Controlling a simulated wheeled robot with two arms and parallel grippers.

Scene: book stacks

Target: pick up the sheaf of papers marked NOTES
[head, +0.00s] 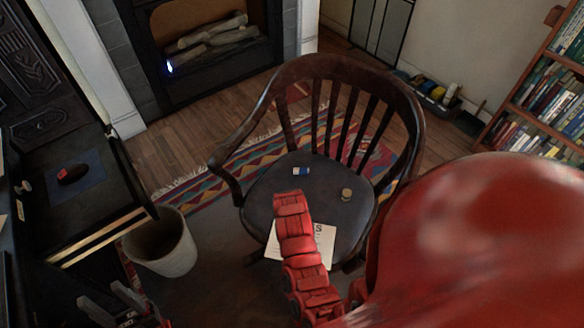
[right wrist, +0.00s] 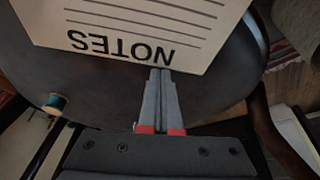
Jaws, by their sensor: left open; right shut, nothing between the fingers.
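The sheaf of papers marked NOTES (head: 324,240) lies on the dark seat of a wooden armchair (head: 325,172), partly hidden by my red right arm in the head view. In the right wrist view the white sheaf (right wrist: 140,25) shows ruled lines and the word NOTES upside down. My right gripper (right wrist: 159,72) is shut and empty, its fingertips at the sheaf's lettered edge. I cannot tell if they touch it. In the head view this gripper is hidden by the arm. My left gripper (head: 104,298) is open and empty at the bottom left, far from the sheaf.
A small blue-and-white item (head: 300,171) and a small round spool-like item (head: 346,194) sit on the seat. The chair's back and arms surround the seat. A waste bin (head: 165,248) and a dark desk (head: 85,190) stand left. A bookshelf (head: 545,95) stands right.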

